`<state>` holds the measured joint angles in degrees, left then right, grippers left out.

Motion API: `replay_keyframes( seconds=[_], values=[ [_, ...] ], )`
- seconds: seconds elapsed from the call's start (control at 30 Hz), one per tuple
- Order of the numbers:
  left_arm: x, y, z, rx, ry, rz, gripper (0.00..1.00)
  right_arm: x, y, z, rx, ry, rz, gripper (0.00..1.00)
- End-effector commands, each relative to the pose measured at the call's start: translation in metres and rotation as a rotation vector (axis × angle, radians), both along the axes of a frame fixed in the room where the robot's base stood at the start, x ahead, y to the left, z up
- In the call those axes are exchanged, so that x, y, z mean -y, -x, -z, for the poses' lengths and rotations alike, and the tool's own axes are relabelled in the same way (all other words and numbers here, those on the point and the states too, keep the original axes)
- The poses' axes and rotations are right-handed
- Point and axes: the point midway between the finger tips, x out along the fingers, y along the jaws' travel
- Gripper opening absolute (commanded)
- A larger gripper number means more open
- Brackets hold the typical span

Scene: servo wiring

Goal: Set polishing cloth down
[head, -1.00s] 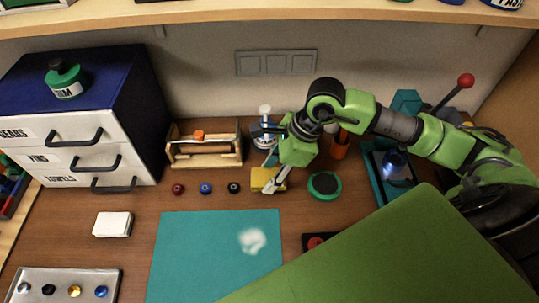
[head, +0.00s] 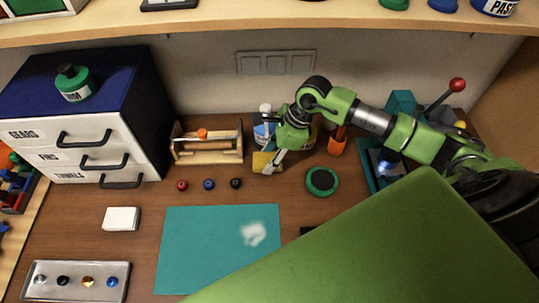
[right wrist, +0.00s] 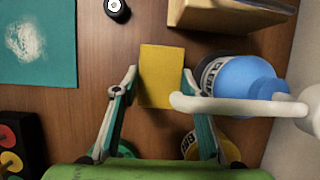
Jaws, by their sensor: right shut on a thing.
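The polishing cloth looks like a flat yellow piece (head: 261,163), seen beyond the teal mat in the head view. It also shows as a yellow rectangle in the right wrist view (right wrist: 162,72). My right gripper (head: 270,170) comes down over it from the right. Its two fingers (right wrist: 160,78) lie on either side of the cloth and are shut on it. Whether the cloth touches the table is hard to tell. My left gripper is not in view.
A blue-capped container with a white bar (right wrist: 240,85) is close right of the cloth in the wrist view. A wooden rack (head: 208,156) stands left of it. The teal mat (head: 190,255) has a white smudge.

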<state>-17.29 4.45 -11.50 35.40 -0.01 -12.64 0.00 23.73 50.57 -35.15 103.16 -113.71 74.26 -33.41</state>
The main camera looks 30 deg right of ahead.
Motion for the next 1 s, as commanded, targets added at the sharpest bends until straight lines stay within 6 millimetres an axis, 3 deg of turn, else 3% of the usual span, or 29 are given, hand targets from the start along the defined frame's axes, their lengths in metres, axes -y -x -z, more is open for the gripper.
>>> replay_keyframes(
  seconds=[0.07,0.1,0.13,0.17,0.57,1.0],
  values=[
    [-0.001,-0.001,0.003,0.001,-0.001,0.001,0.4,0.0,0.0,0.003,0.0,0.0,0.0,0.22],
    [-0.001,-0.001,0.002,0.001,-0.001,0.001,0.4,0.0,0.0,0.002,0.0,0.0,0.0,0.47],
    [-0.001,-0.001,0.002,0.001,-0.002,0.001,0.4,0.0,0.0,0.001,0.0,0.0,0.0,0.55],
    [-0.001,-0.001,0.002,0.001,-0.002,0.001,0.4,0.0,0.0,0.001,0.0,0.0,0.0,0.56],
    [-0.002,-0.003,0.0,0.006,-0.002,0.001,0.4,0.001,0.0,-0.003,0.002,0.001,0.001,0.56],
    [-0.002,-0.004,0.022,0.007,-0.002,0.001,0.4,0.024,0.01,-0.062,0.003,0.0,0.0,0.56]
  ],
)
